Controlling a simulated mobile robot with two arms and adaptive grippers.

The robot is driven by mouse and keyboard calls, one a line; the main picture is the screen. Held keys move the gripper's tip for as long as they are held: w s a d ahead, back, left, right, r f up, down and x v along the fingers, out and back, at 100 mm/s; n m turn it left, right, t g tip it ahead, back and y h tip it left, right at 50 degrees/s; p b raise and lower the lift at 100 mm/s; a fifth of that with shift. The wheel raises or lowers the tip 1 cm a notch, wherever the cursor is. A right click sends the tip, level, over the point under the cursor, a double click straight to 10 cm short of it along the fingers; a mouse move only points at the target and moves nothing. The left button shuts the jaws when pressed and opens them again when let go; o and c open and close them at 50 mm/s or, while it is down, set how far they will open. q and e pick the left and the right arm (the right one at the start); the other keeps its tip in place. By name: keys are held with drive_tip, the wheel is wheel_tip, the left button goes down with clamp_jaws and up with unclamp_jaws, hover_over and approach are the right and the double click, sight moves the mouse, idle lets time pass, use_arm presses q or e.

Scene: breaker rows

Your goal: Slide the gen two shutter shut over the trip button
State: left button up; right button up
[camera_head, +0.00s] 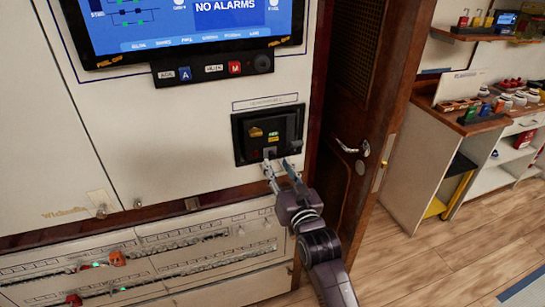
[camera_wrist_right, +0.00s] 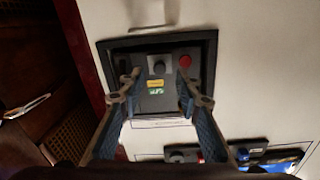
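A black recessed panel (camera_head: 240,141) is set in the pale cabinet front, left of the wooden door. The red button is uncovered. I cannot make out which part is the shutter, or read the panel's name. My right gripper (camera_head: 279,168) is at the panel's lower edge, its fingers apart. In the wrist view its open fingers (camera_wrist_right: 160,88) straddle the label and display; contact is unclear. My left gripper is out of view.
A screen (camera_head: 200,20) reading "NO ALARMS" and a control strip (camera_head: 212,69) are above left. A breaker row (camera_head: 180,250) runs below. The wooden door (camera_head: 350,120) with a metal handle (camera_head: 350,147) stands close on the right. Open floor lies beyond.

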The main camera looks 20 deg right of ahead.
sight(273, 157)
drive_tip(key=shift+w+p, duration=0.3)
drive_tip(key=shift+w, duration=1.8)
clamp_jaws()
